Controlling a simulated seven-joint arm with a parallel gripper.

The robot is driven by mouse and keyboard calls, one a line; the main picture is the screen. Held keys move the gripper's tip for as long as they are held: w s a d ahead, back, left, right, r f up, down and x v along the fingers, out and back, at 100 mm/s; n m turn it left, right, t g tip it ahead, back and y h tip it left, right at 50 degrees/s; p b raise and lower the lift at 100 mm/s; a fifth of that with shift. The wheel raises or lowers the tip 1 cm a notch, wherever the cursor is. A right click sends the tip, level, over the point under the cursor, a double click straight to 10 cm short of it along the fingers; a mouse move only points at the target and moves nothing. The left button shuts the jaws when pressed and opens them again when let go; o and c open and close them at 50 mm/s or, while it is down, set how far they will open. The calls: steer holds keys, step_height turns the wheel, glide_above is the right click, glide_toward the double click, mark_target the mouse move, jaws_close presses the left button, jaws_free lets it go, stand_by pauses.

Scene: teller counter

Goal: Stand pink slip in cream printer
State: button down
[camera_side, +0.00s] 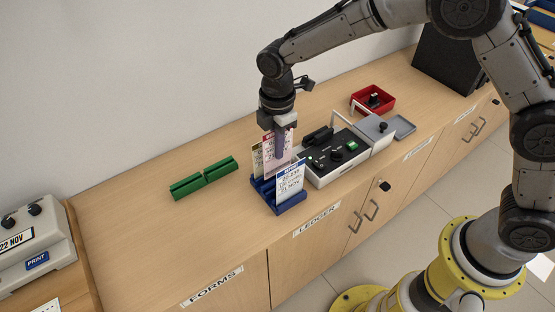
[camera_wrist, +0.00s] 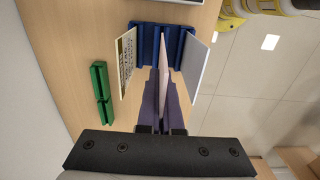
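The pink slip (camera_wrist: 164,62) stands in the blue rack (camera_side: 289,205), between a cream slip (camera_side: 257,162) and a white printed slip (camera_side: 290,181). My gripper (camera_side: 280,153) points down over the rack's middle. In the wrist view its two fingers (camera_wrist: 164,95) lie on either side of the pink slip, close to its faces. Whether they press on it is not clear. In the side view the fingers partly cover the pink slip. The cream printer (camera_side: 35,250), with a date window and a blue PRINT label, stands at the far left, apart from my gripper.
A green slotted block (camera_side: 203,178) lies left of the rack, with bare counter (camera_side: 130,210) around it. A black-topped machine (camera_side: 335,155) stands close to the rack's right. A red tray (camera_side: 374,98) and a grey tray (camera_side: 402,127) are farther right. The wall runs behind.

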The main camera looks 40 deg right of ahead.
step_height(320, 180, up, 14)
steer(key=shift+f, duration=0.15)
steer(key=w+d, duration=0.3)
steer(key=d, duration=0.6)
steer(key=w+d, duration=0.3)
steer(key=d, duration=0.6)
step_height(320, 180, down, 14)
steer(key=shift+d+f, duration=0.25)
steer(key=shift+d, duration=0.05)
steer(key=shift+f, duration=0.15)
stand_by(0.5)
steer(key=shift+f, duration=1.75)
steer(key=c, duration=1)
jaws_free()
